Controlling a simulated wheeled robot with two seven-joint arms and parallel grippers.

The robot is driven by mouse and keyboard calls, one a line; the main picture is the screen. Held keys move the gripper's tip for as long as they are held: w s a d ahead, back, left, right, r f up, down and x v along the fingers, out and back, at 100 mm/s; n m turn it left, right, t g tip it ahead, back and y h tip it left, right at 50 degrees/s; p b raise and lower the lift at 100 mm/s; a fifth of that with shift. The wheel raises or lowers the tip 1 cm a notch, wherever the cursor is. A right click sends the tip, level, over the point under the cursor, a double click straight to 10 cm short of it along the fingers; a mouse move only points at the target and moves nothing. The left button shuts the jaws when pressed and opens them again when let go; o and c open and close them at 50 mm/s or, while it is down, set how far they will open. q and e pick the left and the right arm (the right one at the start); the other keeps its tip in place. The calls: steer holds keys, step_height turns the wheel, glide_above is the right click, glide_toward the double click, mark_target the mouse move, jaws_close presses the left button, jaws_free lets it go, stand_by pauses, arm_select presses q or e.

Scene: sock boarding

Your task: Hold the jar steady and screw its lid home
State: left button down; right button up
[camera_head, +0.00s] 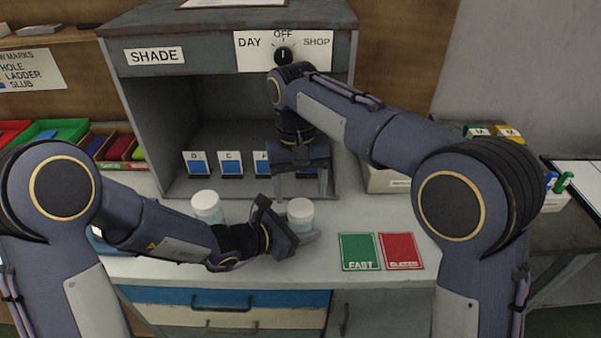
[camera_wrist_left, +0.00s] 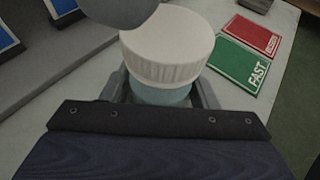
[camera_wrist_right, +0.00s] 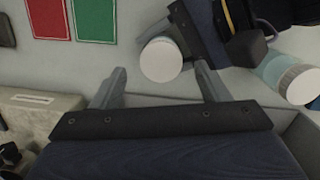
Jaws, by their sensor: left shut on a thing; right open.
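A jar with a pale blue-green body (camera_wrist_left: 160,96) and a ribbed white lid (camera_wrist_left: 168,48) stands on the bench. The lid (camera_head: 300,206) sits on top and looks level; how tightly it is threaded I cannot tell. My left gripper (camera_head: 298,230) is shut on the jar body from the side, below the lid. My right gripper (camera_head: 299,192) points down, open and empty, above and behind the jar. In the right wrist view the lid (camera_wrist_right: 161,60) shows between and beyond the open fingertips, apart from them.
A second white-lidded jar (camera_head: 208,206) stands to the left. A green FAST card (camera_head: 359,252) and a red card (camera_head: 401,251) lie to the right. Behind is the grey SHADE booth (camera_head: 150,110) with a dial (camera_head: 283,55) and several blue-marked cards inside.

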mark_target(301, 207)
steer(key=n, duration=0.5)
steer(key=shift+r+n, duration=0.25)
steer(key=shift+n, duration=0.15)
steer(key=n, duration=0.2)
steer(key=shift+r+n, duration=0.2)
steer(key=shift+n, duration=0.2)
steer(key=n, duration=0.5)
steer(key=shift+r, duration=0.35)
steer(key=n, duration=0.5)
steer(key=shift+r+t, duration=0.35)
steer(key=shift+t, duration=0.05)
steer(key=n, duration=0.4)
steer(key=r+n, duration=0.1)
steer(key=n, duration=0.1)
steer(key=shift+y, duration=0.3)
steer(key=shift+f, duration=4.05)
